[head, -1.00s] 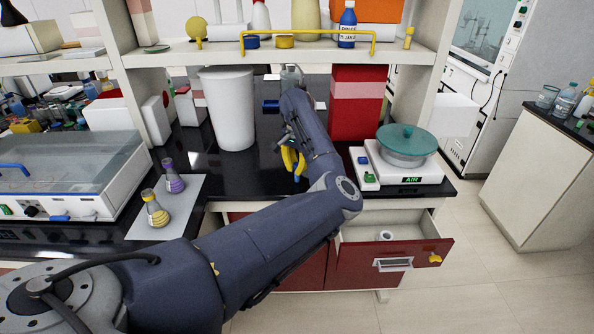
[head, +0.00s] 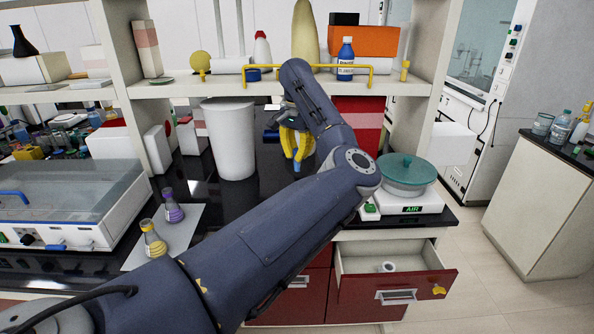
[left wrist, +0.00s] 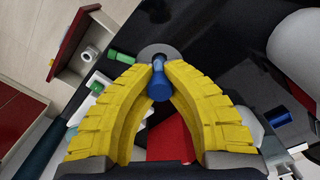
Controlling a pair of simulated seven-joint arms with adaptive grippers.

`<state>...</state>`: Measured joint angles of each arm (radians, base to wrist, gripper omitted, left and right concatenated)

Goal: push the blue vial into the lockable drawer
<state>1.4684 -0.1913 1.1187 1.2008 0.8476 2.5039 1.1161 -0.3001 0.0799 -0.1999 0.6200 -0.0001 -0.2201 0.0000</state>
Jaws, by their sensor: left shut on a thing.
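The blue vial (head: 297,168) is held between the yellow fingertips of my left gripper (head: 297,158). In the left wrist view the vial (left wrist: 159,86) sits between the two fingertips (left wrist: 158,68), which are shut on it. In the head view it points downward above the black bench. The lockable drawer (head: 355,263) is pulled open at the lower right, with a red front and a yellow lock piece (head: 439,290). It also shows at the upper left in the left wrist view (left wrist: 68,79). My gripper is left of the drawer and higher. My right gripper is not in view.
A small white cylinder (head: 388,267) lies in the drawer. A balance with a teal lid (head: 407,168) stands on the bench above it. A white bin (head: 230,140) and a red box (head: 362,118) flank the gripper. The shelf has a yellow rail (head: 308,68).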

